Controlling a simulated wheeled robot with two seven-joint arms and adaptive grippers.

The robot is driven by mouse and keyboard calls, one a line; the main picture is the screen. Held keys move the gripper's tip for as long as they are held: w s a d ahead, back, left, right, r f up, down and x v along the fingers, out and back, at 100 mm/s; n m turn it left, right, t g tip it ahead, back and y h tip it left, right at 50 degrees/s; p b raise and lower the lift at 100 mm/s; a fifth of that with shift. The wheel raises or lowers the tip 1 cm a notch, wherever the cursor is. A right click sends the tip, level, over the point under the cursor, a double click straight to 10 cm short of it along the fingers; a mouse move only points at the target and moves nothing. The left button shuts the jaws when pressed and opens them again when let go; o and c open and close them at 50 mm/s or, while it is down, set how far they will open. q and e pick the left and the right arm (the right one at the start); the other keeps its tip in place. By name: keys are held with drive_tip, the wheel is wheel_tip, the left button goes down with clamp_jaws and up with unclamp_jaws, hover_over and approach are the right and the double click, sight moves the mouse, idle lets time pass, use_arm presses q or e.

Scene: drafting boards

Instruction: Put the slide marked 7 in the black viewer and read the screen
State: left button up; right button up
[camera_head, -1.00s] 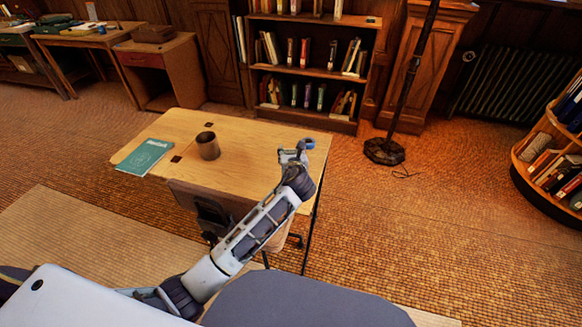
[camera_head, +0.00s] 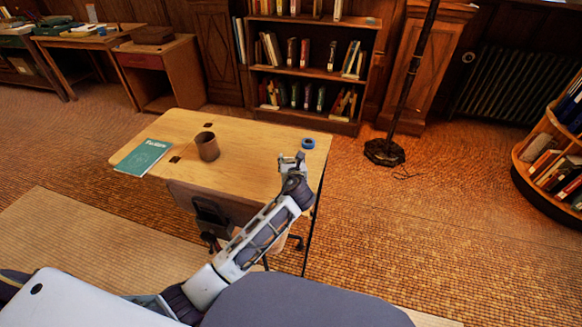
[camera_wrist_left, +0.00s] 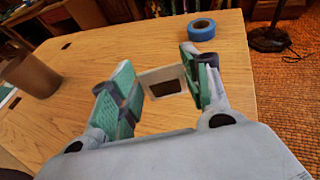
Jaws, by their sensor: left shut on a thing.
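My left gripper (camera_head: 292,160) is over the right part of the wooden desk (camera_head: 245,165). In the left wrist view, its green-padded fingers (camera_wrist_left: 165,82) are shut on a small slide (camera_wrist_left: 166,83) with a pale frame and a dark centre. No number can be read on the slide. The slide cannot be made out in the head view. I do not see the black viewer or its screen in either view. My right gripper is out of view.
A blue tape roll (camera_head: 308,143) lies on the desk just beyond the gripper. A brown cup (camera_head: 208,147) and a teal book (camera_head: 143,157) are on the desk's left side. A lamp stand (camera_head: 385,152) and a bookcase (camera_head: 302,110) are behind the desk.

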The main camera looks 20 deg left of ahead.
use_arm(q)
drive_tip(key=shift+f, duration=1)
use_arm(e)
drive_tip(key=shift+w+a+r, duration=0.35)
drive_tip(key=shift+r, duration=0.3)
use_arm(q)
drive_tip(key=shift+f, duration=0.1)
drive_tip(key=o, duration=0.7)
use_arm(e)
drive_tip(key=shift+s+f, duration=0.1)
